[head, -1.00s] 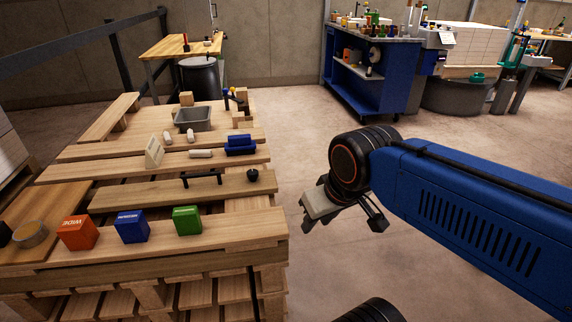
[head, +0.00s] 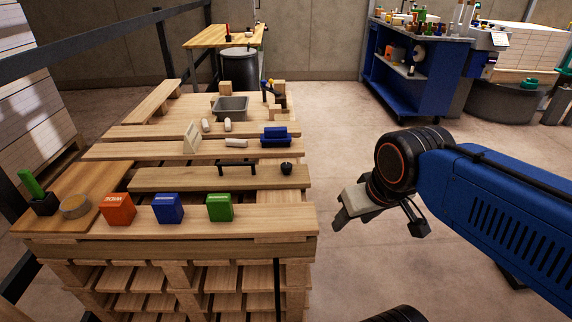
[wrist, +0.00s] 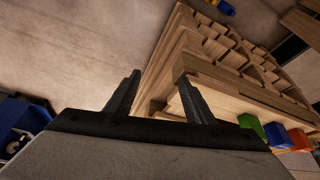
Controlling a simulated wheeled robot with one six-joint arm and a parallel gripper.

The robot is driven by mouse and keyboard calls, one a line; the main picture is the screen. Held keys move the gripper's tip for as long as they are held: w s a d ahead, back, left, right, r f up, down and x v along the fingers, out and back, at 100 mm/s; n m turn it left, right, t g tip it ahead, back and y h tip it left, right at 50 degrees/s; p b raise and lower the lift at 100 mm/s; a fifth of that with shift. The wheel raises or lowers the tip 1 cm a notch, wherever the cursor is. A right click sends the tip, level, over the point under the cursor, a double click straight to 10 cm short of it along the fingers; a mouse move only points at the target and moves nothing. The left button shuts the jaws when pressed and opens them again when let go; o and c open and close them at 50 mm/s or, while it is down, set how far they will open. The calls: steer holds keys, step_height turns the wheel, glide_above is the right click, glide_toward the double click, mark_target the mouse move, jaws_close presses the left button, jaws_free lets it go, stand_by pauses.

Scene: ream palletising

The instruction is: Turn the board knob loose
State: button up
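The board knob (head: 286,168), small, round and black, stands at the right end of a wooden board (head: 210,179) on the pallet stack. A black bar-shaped handle (head: 237,168) sits on the same board to its left. My gripper (head: 381,226) hangs in the air to the right of the pallet stack, clear of the knob. In the wrist view its two dark fingers (wrist: 158,77) are spread apart with nothing between them. The knob cannot be made out in the wrist view.
Orange (head: 118,209), blue (head: 168,208) and green (head: 219,207) boxes line the near plank. A grey bin (head: 231,107), a blue block (head: 275,136) and white cylinders lie farther back. Open floor (head: 340,130) lies right of the stack, before a blue cart (head: 405,85).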

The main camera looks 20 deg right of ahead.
steer(key=w+a+r+g, duration=0.3)
steer(key=w+r, duration=0.8)
steer(key=w, duration=0.3)
step_height(320, 180, up, 4)
steer(key=r+m+g, duration=0.1)
steer(key=g, duration=0.1)
glide_above(286, 165)
step_height(286, 165, down, 17)
steer(key=shift+w+d+f, duration=0.1)
steer(key=shift+f, duration=0.05)
steer(key=shift+c, duration=0.6)
steer(key=c, duration=0.9)
